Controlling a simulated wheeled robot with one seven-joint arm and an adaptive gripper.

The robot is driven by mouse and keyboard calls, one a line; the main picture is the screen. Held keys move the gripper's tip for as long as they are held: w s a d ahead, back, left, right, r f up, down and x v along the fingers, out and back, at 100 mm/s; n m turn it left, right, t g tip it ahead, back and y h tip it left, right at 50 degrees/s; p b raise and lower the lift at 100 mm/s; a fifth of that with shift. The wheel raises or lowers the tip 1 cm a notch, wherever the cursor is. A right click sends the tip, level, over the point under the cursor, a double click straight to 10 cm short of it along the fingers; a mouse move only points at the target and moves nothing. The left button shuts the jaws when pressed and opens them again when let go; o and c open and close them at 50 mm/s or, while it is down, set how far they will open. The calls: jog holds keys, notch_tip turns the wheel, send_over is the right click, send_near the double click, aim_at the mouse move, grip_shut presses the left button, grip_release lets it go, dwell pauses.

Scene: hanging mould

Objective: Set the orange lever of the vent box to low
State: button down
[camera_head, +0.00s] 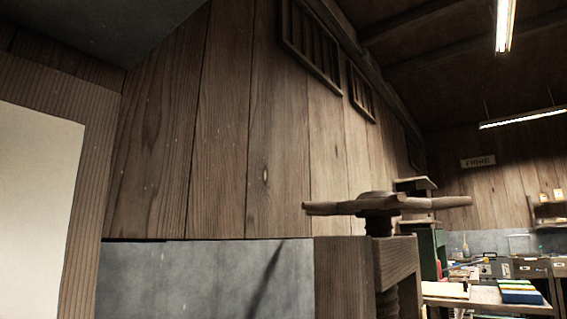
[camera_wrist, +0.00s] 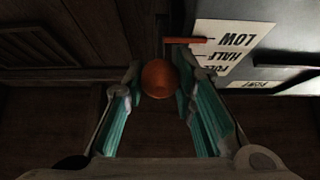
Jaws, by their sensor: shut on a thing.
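The orange lever's round knob (camera_wrist: 159,79) sits between the fingertips of my gripper (camera_wrist: 160,82) in the wrist view. The teal-padded fingers are shut on the knob from both sides. An orange pointer (camera_wrist: 186,40) extends right, level with the word LOW on the white scale plate (camera_wrist: 212,58). The plate appears upside down, with HALF and a partly hidden FULL below LOW. The plate is on the grey vent box (camera_wrist: 275,35). The lever's stem behind the knob is dark and mostly hidden. The head view shows neither my gripper nor the vent box.
The wrist view shows a small label (camera_wrist: 248,85) and a slatted wooden panel (camera_wrist: 45,48). In the head view, a wooden screw press with a cross handle (camera_head: 375,204) stands before a plank wall (camera_head: 220,130). A cluttered workbench (camera_head: 480,293) is at the far right.

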jog(key=shift+w+a+f, duration=0.1)
jog(key=shift+a+f, duration=0.05)
jog(key=c, duration=1.3)
grip_release()
jog(key=shift+s+d+f, duration=0.2)
jog(key=shift+s+d, duration=0.1)
jog(key=v, duration=1.1)
jog(key=shift+d, duration=0.15)
